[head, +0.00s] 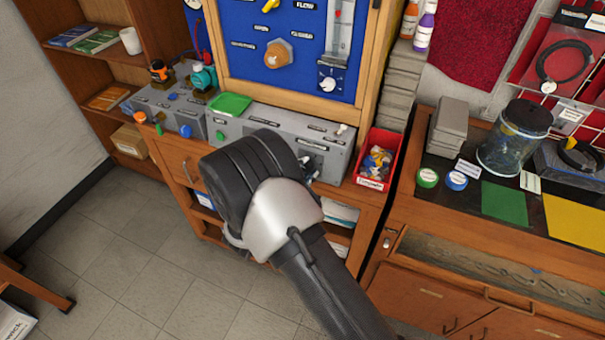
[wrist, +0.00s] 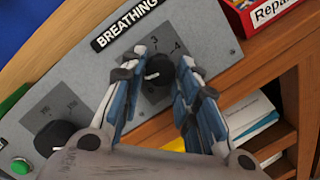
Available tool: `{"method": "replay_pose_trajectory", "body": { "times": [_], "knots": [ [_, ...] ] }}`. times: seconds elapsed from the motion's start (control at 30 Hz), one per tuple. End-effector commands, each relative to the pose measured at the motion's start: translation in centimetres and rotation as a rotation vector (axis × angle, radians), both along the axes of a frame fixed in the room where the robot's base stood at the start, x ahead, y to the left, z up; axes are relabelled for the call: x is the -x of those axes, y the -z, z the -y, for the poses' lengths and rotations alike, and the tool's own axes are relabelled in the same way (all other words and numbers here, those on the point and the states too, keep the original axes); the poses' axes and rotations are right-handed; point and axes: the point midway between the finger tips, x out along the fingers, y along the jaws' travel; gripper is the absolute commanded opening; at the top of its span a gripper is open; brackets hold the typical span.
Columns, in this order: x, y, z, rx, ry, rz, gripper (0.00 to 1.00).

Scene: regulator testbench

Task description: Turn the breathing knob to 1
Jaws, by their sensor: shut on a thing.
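The breathing knob (wrist: 158,70) is a small black dial on a grey panel, below the black BREATHING label (wrist: 123,24) in the wrist view. I cannot tell which digit the knob points to, and part of the dial scale is hidden by the fingers. In the head view my arm covers the knob, and only a bit of the gripper (head: 309,167) shows at the grey console.
Another black knob (wrist: 55,136) and a green button (wrist: 21,166) sit on the same panel (wrist: 92,75). A red bin (head: 378,158) of small parts stands right of the console (head: 243,123). A blue board (head: 252,55) rises behind it.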

Motion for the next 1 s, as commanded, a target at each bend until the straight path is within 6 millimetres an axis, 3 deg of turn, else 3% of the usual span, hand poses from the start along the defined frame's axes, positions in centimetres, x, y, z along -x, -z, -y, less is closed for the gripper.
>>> {"method": "replay_pose_trajectory", "body": {
  "times": [0.43, 0.47, 0.5, 0.73, 1.0],
  "knots": [
    [0.03, 0.08, -0.02, -0.008, 0.001, 0.000, 0.05],
    [0.03, 0.08, -0.02, -0.008, 0.001, 0.000, 0.31],
    [0.03, 0.08, -0.01, -0.008, 0.001, 0.000, 0.34],
    [0.01, 0.03, -0.01, -0.007, 0.001, 0.001, 0.49],
    [0.01, 0.01, -0.01, -0.008, 0.001, 0.002, 0.49]
  ]
}}
